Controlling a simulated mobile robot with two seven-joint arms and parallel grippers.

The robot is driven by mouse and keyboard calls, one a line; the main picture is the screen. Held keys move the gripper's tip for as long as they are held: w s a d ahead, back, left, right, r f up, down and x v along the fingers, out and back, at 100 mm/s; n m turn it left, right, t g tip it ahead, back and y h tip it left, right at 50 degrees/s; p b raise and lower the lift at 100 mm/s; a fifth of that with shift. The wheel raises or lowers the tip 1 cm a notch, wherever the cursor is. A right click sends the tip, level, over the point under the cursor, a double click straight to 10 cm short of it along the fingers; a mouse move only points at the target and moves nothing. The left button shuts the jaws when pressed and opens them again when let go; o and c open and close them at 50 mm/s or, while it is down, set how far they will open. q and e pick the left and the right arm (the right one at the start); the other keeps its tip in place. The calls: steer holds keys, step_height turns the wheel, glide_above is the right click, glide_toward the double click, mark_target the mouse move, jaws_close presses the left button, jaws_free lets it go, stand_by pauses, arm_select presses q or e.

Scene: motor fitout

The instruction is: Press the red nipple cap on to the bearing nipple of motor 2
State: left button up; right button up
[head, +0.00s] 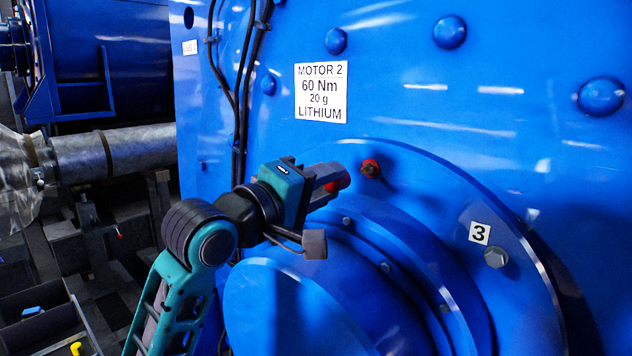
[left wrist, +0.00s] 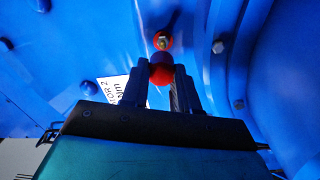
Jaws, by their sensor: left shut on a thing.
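My left gripper (head: 335,181) is in front of the blue motor 2 housing (head: 420,110), below and right of its white label (head: 321,93). It is shut on the red nipple cap (left wrist: 161,72), which shows between the fingers in the left wrist view. The bearing nipple (left wrist: 162,41) stands on the motor with a red ring around its base. In the head view the nipple (head: 370,169) is a little right of the gripper, and a gap separates it from the fingers. In the left wrist view the cap appears just below the nipple; whether they touch is unclear. My right gripper is not in view.
The round bearing housing (head: 300,300) bulges out below the gripper. A bolt (head: 496,257) sits near a tag marked 3 (head: 480,233). Black cables (head: 240,110) run down the motor's left side. A dark tray (head: 40,315) with small parts is at lower left.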

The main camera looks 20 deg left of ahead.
mark_target(361, 170)
arm_select(q)
steer(key=shift+x, duration=1.85)
steer(key=shift+x, duration=1.6)
steer(key=o, duration=1.1)
steer(key=shift+f, duration=0.15)
steer(key=shift+a, duration=0.1)
steer(key=b+v, duration=0.1)
steer(key=v, duration=1.1)
steer(key=shift+s+a, duration=0.1)
steer(key=shift+s, duration=0.3)
